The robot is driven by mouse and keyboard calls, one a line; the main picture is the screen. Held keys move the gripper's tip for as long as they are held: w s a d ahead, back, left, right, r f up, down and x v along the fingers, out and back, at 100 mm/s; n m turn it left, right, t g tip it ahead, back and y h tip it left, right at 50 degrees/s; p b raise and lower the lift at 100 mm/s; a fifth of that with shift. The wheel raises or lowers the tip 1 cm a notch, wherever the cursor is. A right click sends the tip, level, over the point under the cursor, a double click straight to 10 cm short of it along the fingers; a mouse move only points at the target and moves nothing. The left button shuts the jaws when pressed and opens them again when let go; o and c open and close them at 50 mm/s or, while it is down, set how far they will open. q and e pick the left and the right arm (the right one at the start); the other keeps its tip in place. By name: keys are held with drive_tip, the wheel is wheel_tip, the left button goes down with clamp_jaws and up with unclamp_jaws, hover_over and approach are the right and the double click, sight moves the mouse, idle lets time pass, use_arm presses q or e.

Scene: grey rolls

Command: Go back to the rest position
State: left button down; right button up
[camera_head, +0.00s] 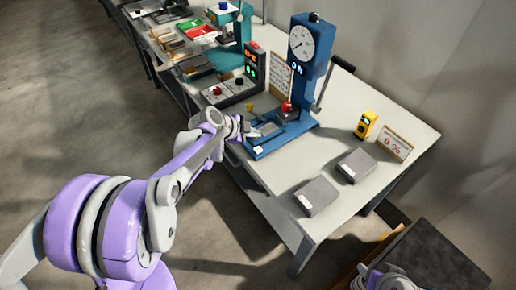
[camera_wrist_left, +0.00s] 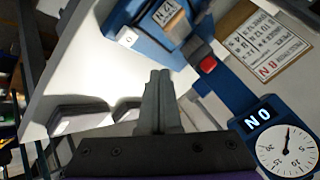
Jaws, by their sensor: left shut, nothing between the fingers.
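My left gripper (camera_head: 256,131) is at the end of the purple and grey arm, over the front left of the blue press (camera_head: 312,70). In the left wrist view, its two dark fingers (camera_wrist_left: 158,88) are together with nothing between them. Whether the fingertips touch the press base cannot be told. Part of my right arm shows at the bottom edge of the head view; its fingers are not visible.
Two grey blocks (camera_head: 316,195) (camera_head: 356,166) lie on the white table (camera_head: 262,172). A yellow device (camera_head: 365,125) and a percent sign card (camera_head: 395,143) stand to the right. A control box (camera_head: 229,89) stands left of the press.

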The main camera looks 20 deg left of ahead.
idle(0.4)
use_arm(q)
drive_tip(key=s+d+n+g+y, duration=0.1)
drive_tip(key=s+n, duration=0.3)
drive_tip(key=s, duration=0.5)
drive_tip(key=s+d+n+g+y, duration=0.1)
drive_tip(key=s+d+n, duration=0.3)
drive_tip(key=s, duration=0.5)
drive_tip(key=s+d+n+g+y+p, duration=0.1)
drive_tip(key=s+d+n, duration=0.2)
drive_tip(key=s+n, duration=0.3)
drive_tip(key=s, duration=0.3)
drive_tip(key=shift+d+y, duration=0.15)
drive_tip(key=shift+y, duration=0.25)
